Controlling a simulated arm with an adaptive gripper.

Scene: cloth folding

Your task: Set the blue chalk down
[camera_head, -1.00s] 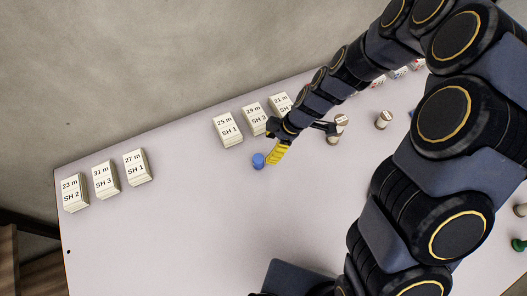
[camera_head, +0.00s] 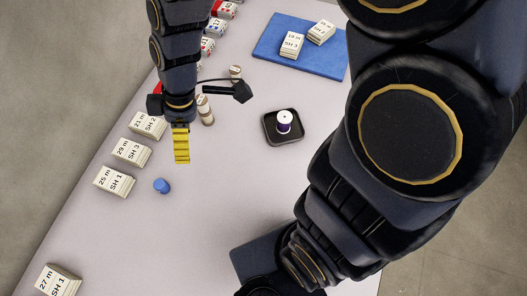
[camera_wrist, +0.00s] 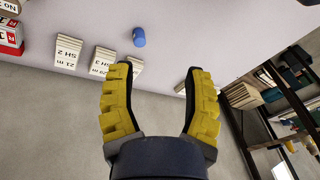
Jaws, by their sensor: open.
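The blue chalk (camera_head: 161,186) is a short blue cylinder on the pale table, beside the card stack marked 25 m SH 1 (camera_head: 114,182). It also shows in the wrist view (camera_wrist: 139,37), beyond the fingertips and touching neither finger. My gripper (camera_head: 182,157) has yellow ribbed fingers and hangs a little up and right of the chalk in the head view. In the wrist view my gripper (camera_wrist: 165,68) is open, with nothing between its fingers.
Several labelled card stacks line the table's left edge, such as 29 m SH 3 (camera_head: 131,152). A black tray (camera_head: 297,136) holds a white and purple spool (camera_head: 284,122). A blue mat (camera_head: 272,52) bears two stacks. Small pale cylinders (camera_head: 205,112) stand near my gripper.

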